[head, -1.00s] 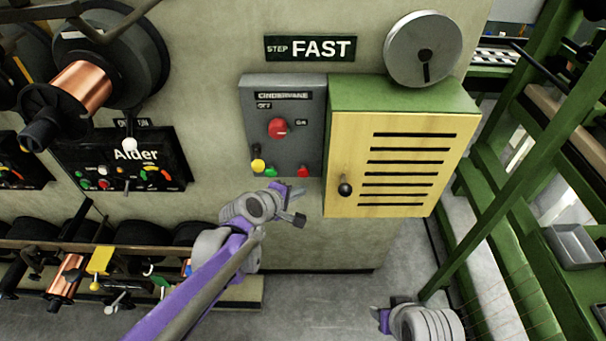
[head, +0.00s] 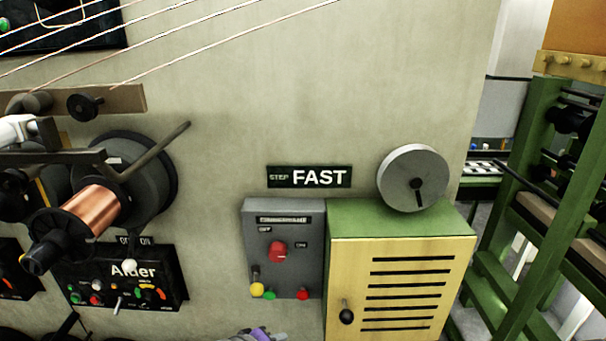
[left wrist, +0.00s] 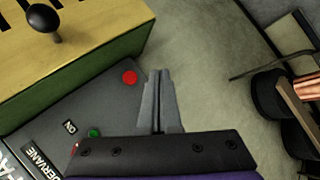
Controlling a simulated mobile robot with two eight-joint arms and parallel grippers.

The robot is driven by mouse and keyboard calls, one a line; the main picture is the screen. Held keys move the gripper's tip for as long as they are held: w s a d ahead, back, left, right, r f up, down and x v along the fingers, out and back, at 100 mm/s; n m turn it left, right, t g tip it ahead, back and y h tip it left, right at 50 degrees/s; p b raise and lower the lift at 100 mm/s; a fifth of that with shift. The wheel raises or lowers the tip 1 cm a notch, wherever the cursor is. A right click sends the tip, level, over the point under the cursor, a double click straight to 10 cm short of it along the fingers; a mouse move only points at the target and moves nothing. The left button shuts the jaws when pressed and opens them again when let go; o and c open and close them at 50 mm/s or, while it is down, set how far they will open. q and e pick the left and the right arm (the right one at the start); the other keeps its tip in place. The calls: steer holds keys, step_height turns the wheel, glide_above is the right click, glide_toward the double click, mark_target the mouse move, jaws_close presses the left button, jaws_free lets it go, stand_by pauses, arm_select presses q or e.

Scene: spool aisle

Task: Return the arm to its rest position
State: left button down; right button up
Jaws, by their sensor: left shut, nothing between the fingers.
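My left gripper (left wrist: 160,75) is shut and empty in the left wrist view, its fingers beside the edge of the grey control box (left wrist: 55,112). In the head view only a small purple and grey piece of my left arm shows at the bottom edge, below the grey control box (head: 264,222). My right gripper is not in view. The box carries a red knob (head: 278,252), a yellow-tipped lever (head: 256,289), a green button (head: 270,295) and a red button (head: 303,294).
A yellow slatted cabinet door (head: 390,290) with a black knob (head: 346,316) stands right of the box. A grey disc (head: 413,178) sits above it. A copper spool (head: 92,212) and the Alder panel (head: 122,277) are at the left. A green frame (head: 520,220) stands at the right.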

arm_select(q)
steer(key=s+a+m+g+y+p, duration=0.1)
steer(key=s+a+m, duration=0.3)
steer(key=s, duration=0.5)
steer(key=s+a+m+g+y+p, duration=0.1)
steer(key=s+a+m+y, duration=0.3)
steer(key=s+a, duration=0.4)
steer(key=shift+s+g+p, duration=0.4)
steer(key=shift+s+p, duration=0.45)
steer(key=shift+s, duration=0.25)
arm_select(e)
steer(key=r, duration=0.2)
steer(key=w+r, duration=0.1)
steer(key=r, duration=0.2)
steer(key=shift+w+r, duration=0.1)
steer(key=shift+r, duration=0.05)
arm_select(q)
steer(key=shift+f, duration=0.1)
stand_by(0.8)
